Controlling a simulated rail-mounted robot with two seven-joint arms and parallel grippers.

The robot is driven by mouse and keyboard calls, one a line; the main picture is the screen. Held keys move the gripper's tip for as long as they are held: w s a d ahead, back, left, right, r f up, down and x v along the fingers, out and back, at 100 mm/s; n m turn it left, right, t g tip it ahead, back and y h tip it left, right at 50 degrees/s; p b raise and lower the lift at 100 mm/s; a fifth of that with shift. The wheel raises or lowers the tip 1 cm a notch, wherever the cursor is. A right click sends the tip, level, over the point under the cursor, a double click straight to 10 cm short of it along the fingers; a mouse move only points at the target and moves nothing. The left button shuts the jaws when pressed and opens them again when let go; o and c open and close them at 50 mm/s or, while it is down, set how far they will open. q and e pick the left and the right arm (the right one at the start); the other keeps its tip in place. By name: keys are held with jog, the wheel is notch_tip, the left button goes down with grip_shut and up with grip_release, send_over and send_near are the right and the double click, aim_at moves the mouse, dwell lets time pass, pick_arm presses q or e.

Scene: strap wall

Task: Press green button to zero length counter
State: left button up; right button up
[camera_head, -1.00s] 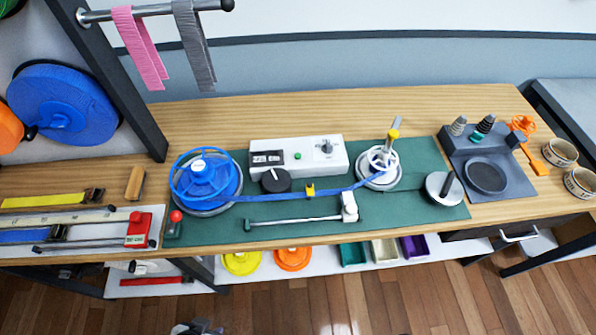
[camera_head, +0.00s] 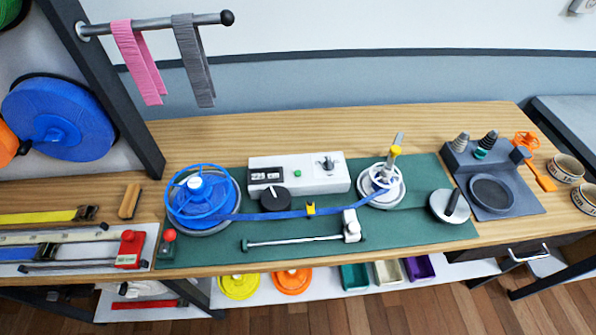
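A blue strap (camera_head: 340,210) runs in front of the box, from the blue reel (camera_head: 200,190) on the left to a white-and-yellow spool (camera_head: 382,182) on the right. A black disc (camera_head: 274,198) sits just before the box. Neither gripper is in view.
A red-knobbed lever (camera_head: 168,240) stands at the mat's left edge. A white slider on a rod (camera_head: 300,240) lies along the mat's front. A grey tool tray (camera_head: 491,192) and two bowls (camera_head: 566,168) are at the right. The wood behind the box is clear.

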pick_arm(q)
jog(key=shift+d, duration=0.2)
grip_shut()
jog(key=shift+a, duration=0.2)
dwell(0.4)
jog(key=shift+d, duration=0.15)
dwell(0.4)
